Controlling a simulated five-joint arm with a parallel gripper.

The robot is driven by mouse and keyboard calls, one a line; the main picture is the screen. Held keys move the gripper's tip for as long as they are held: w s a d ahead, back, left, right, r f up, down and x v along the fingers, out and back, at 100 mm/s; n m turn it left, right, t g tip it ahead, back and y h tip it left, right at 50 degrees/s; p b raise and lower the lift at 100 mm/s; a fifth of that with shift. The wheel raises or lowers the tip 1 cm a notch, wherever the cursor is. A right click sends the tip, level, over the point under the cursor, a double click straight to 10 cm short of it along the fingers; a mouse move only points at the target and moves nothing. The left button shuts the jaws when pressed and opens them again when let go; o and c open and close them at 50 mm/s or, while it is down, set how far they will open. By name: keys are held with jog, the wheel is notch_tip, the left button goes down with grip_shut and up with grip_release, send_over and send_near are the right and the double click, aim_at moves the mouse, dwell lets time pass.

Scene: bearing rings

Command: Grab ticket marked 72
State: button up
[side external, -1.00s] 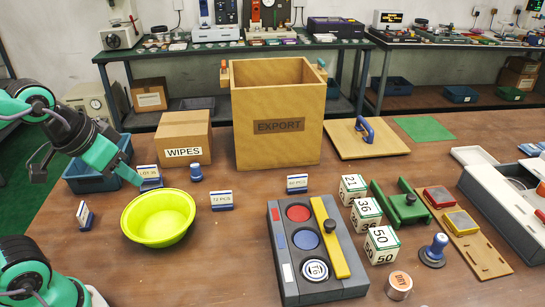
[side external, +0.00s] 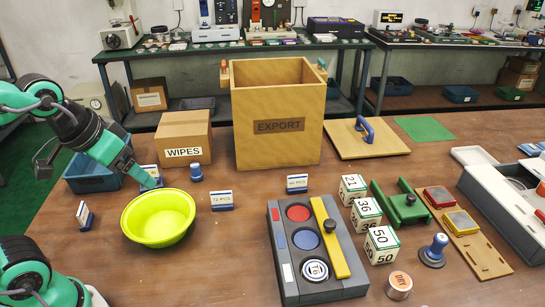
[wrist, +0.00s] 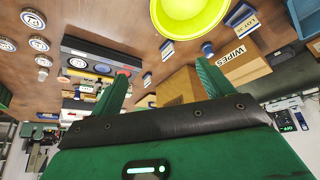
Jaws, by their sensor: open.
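The ticket marked 72 PCS (side external: 222,200) stands upright in a blue base on the table, right of the yellow-green bowl (side external: 158,218). In the wrist view, a small white ticket (wrist: 168,50) below the bowl appears to be the same one; its print is too small to read. My gripper (side external: 151,183) is behind the bowl's left rim, well left of the 72 ticket, and partly covers the LOT ticket (side external: 148,171) from the side. In the wrist view my gripper (wrist: 160,88) has its fingers spread apart with nothing held between them.
Another ticket (side external: 297,184) stands in front of the EXPORT box (side external: 278,150), and one more (side external: 84,216) stands at far left. A blue knobbed stamp (side external: 196,173) stands near the WIPES box (side external: 184,155). A grey tray (side external: 292,278) lies right of the 72 ticket.

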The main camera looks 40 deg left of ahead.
jog(key=w, duration=0.1)
jog(key=n+g, duration=0.5)
jog(key=n, duration=0.3)
send_over(222, 203)
notch_tip(222, 203, down, 15)
jog(key=shift+w+f, duration=0.2)
jog(key=shift+f, duration=0.4)
jog(key=shift+f, duration=0.1)
jog(key=shift+f, duration=1.2)
jog(key=shift+f, duration=0.15)
jog(key=shift+a+f, duration=0.15)
jog(key=shift+f, duration=2.3)
jog(key=shift+c, duration=0.4)
